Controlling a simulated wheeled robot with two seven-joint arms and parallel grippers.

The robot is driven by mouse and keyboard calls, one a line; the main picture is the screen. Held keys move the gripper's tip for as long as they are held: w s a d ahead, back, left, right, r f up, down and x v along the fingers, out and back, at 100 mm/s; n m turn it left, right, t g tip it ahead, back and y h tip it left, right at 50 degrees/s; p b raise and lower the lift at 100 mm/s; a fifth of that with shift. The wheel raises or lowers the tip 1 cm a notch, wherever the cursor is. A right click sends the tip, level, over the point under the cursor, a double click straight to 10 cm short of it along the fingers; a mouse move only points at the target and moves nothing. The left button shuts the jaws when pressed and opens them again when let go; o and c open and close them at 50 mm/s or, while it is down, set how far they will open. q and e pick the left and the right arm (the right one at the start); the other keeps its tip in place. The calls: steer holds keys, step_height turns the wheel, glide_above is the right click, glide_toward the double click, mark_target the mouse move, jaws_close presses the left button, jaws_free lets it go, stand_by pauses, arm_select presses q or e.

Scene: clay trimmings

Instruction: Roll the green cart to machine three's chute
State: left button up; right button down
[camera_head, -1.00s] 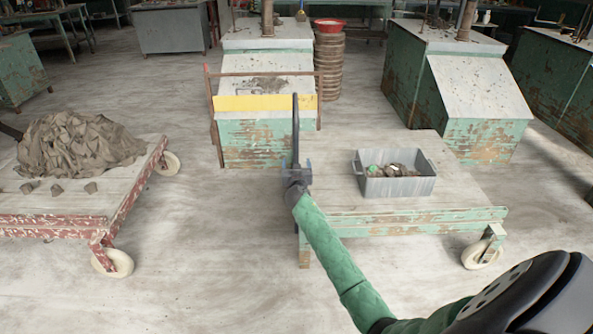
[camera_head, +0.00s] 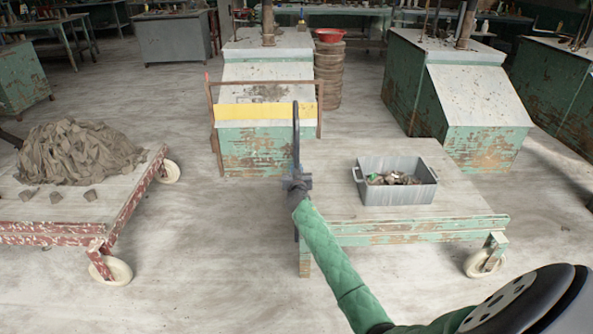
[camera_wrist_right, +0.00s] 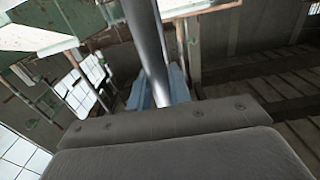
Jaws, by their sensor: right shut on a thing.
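The green cart (camera_head: 420,228) stands right of centre in the head view, its flat pale top bearing a grey bin. Its dark upright handle (camera_head: 296,135) rises at the cart's left end. My right gripper (camera_head: 297,182) is shut on this handle; in the right wrist view a metal bar (camera_wrist_right: 148,45) runs up from the jaws, whose tips are partly hidden. Two machines with sloping chutes show behind: one (camera_head: 265,72) behind a barrier, the other (camera_head: 478,95) behind the cart's right part. I cannot read any machine number. My left gripper is out of view.
The grey bin (camera_head: 397,194) holds rubble-like pieces. A red cart (camera_head: 120,205) with a clay heap (camera_head: 78,153) stands at left. A barrier with a yellow board (camera_head: 265,112) stands before the middle machine. Bare floor (camera_head: 215,245) lies between the carts.

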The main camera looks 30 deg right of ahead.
steer(key=w+a+b, duration=0.4)
steer(key=a, duration=0.3)
steer(key=shift+w, duration=0.15)
stand_by(0.5)
steer(key=w+a+b, duration=0.4)
steer(key=a+b, duration=0.1)
steer(key=a, duration=0.1)
steer(key=shift+a, duration=0.4)
stand_by(0.4)
